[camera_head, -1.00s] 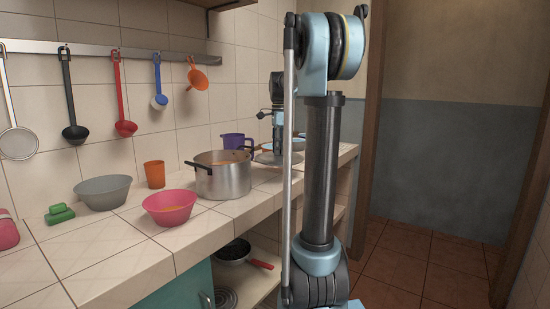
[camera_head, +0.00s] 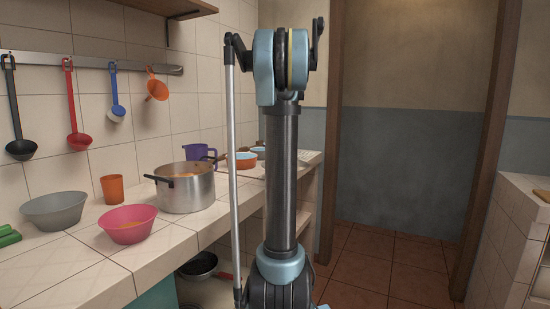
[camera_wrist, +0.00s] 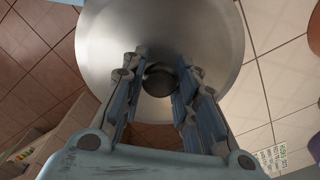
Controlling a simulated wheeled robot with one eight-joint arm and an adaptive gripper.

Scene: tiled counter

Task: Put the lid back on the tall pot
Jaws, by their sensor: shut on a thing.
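The tall steel pot (camera_head: 187,193) stands upright and uncovered on the tiled counter, with dark handles and something orange inside. In the wrist view the round metal lid (camera_wrist: 107,45) fills the upper middle. My gripper (camera_wrist: 160,76) is shut on the dark knob (camera_wrist: 160,80) at its centre. Tiled surfaces show around and beyond the lid. In the head view my gripper and the lid are hidden behind my arm, so their height relative to the pot cannot be told there.
A pink bowl (camera_head: 127,231), a grey bowl (camera_head: 55,214) and an orange cup (camera_head: 112,189) stand left of the pot. A purple jug (camera_head: 199,153) and an orange pan (camera_head: 242,163) are behind it. Utensils hang from a wall rail (camera_head: 92,64). The front counter (camera_head: 70,270) is clear.

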